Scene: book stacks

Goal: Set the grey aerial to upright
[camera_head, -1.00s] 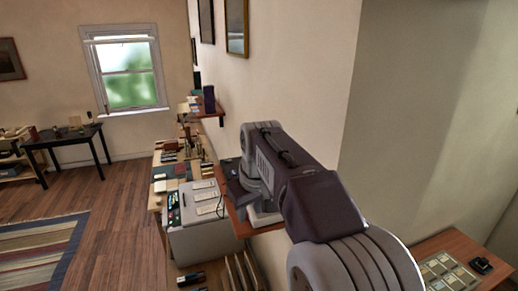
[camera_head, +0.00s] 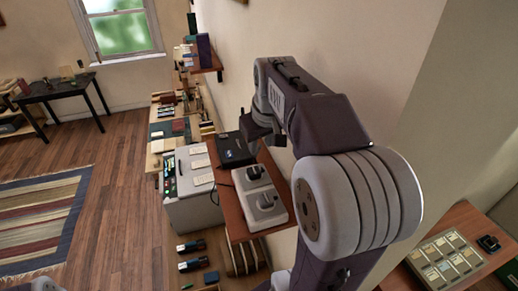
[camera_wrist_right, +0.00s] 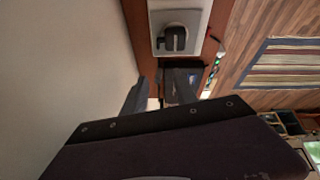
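A black box-shaped device (camera_head: 235,150) sits at the far end of a brown wall shelf (camera_head: 236,222) in the head view. I cannot make out a grey aerial clearly; my right gripper covers part of that end. My right gripper (camera_head: 262,131) is over the shelf beside the black device, pointing down. In the right wrist view its two dark fingers (camera_wrist_right: 158,92) stand apart, with a narrow gap between them. A thin upright sliver shows in the gap, too small to identify. The black device (camera_wrist_right: 188,80) is partly hidden behind one finger. My left gripper is out of view.
Two light-grey units with knobs (camera_head: 265,205) stand on the shelf's near part. The wall (camera_head: 300,30) runs close along the shelf. A grey printer-like machine (camera_head: 190,185) stands below left. A table with a card tray (camera_head: 445,258) is at lower right.

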